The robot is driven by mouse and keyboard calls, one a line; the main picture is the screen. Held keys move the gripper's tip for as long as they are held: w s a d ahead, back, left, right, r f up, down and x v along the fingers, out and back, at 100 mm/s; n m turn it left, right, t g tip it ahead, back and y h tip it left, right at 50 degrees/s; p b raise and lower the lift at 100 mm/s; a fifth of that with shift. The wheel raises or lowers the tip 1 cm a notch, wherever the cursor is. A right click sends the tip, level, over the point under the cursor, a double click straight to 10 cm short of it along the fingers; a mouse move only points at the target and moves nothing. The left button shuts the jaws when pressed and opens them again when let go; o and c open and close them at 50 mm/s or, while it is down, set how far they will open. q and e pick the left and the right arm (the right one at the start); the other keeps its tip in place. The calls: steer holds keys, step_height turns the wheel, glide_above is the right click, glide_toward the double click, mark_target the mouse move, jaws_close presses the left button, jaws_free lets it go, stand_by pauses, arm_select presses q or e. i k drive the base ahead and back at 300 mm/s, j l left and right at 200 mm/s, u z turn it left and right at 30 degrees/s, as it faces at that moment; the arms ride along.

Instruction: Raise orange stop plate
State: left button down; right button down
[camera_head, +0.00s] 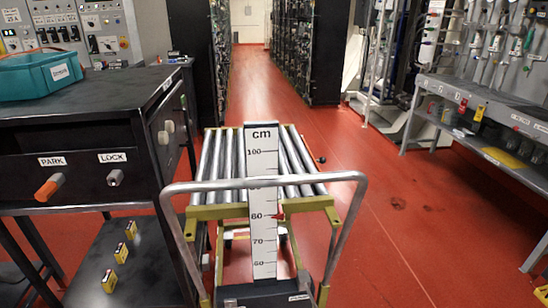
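No orange plate can be clearly made out. An orange cylindrical handle (48,188) sticks out under the PARK label (53,161) on the front of the black cabinet at left. A metal fitting (114,178) sits under the LOCK label (112,157). A roller cart (218,212) with a grey push handle stands in the middle, its top made of metal rollers. A white upright scale marked in cm (262,190) rises in front of the rollers. A small red-orange piece (281,216) shows beside the scale; its shape is too small to tell. Neither gripper is in view.
The black cabinet (95,102) carries a teal case (40,73). Several small yellow-and-black items (121,252) lie on its lower shelf. A grey workbench (490,105) stands at right. Dark racks (298,50) line the aisle behind. Red floor (385,190) is clear right of the cart.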

mark_target(322, 160)
steer(key=l+u, duration=0.2)
steer(key=l, duration=0.5)
steer(key=l+u, duration=0.25)
steer(key=l, duration=0.45)
steer(key=k+l+u, duration=0.2)
steer(key=l, duration=1.15)
steer(key=i+l, duration=0.45)
steer(key=i+l+u, duration=0.15)
steer(key=i+l, duration=0.3)
steer(key=l, duration=0.1)
